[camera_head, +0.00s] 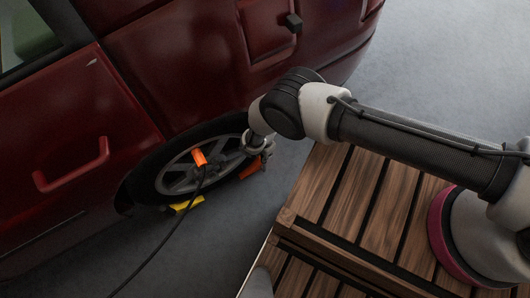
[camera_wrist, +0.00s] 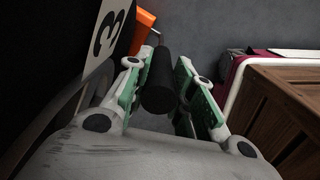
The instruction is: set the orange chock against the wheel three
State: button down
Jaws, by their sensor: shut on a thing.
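The orange chock (camera_head: 250,170) is low at the right side of the wheel (camera_head: 180,172) of the dark red car. It is partly hidden by my gripper (camera_head: 265,152). In the wrist view, my gripper (camera_wrist: 160,78) is shut on a black cylindrical handle (camera_wrist: 158,85). An orange piece (camera_wrist: 144,28), apparently the chock, shows just beyond the handle. A white plate with a black 3 (camera_wrist: 107,35) is beside it at the left. I cannot tell whether the chock touches the tyre or the floor.
A yellow block (camera_head: 187,204) sits under the wheel's lower edge. An orange item (camera_head: 200,157) with a dark cable (camera_head: 160,245) is at the wheel's middle. A slatted wooden platform (camera_head: 345,190) stands to the right. Grey floor (camera_head: 430,70) is clear at the upper right.

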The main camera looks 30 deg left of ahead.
jog(key=shift+s+a, duration=0.3)
jog(key=shift+s, duration=0.15)
jog(key=c, duration=1.1)
grip_release()
jog(key=shift+c, duration=0.2)
jog(key=shift+d, duration=0.1)
notch_tip(320, 180, up, 12)
